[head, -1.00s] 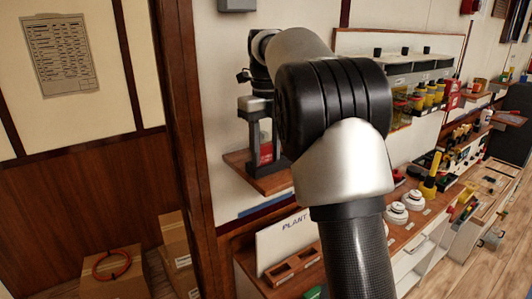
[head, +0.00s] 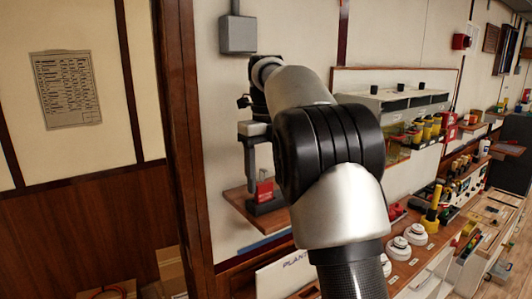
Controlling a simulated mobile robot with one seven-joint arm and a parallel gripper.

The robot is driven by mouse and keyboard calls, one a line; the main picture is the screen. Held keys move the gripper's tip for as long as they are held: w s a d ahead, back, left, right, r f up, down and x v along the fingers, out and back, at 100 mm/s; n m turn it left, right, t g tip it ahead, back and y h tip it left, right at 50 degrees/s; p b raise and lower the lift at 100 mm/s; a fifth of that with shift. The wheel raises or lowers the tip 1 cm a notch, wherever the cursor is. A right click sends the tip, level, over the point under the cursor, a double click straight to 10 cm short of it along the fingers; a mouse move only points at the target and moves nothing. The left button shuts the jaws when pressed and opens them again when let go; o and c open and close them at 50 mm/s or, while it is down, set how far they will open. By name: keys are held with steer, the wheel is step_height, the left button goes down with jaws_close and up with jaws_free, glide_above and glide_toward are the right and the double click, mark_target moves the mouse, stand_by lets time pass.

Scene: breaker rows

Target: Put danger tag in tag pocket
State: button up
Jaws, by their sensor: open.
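A small red tag (head: 265,191), which looks like the danger tag, stands upright at a small wooden wall shelf (head: 236,197), by a dark base (head: 266,208). My gripper (head: 262,180) points down over this shelf, its jaws open, with the tag between or just behind the fingers; I cannot tell which. I see no grip on the tag. The tag's printing is too small to read. I cannot pick out the tag pocket for certain in this view.
A grey box (head: 238,34) is on the wall above my gripper. A wooden post (head: 183,130) stands left of the shelf. Below and right, a long bench carries white round devices (head: 398,248) and a yellow-handled item (head: 432,210). A clear-fronted cabinet (head: 395,95) hangs at right.

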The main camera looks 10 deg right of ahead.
step_height(320, 180, up, 7)
steer(key=shift+w+r, duration=0.1)
steer(key=shift+r, duration=0.75)
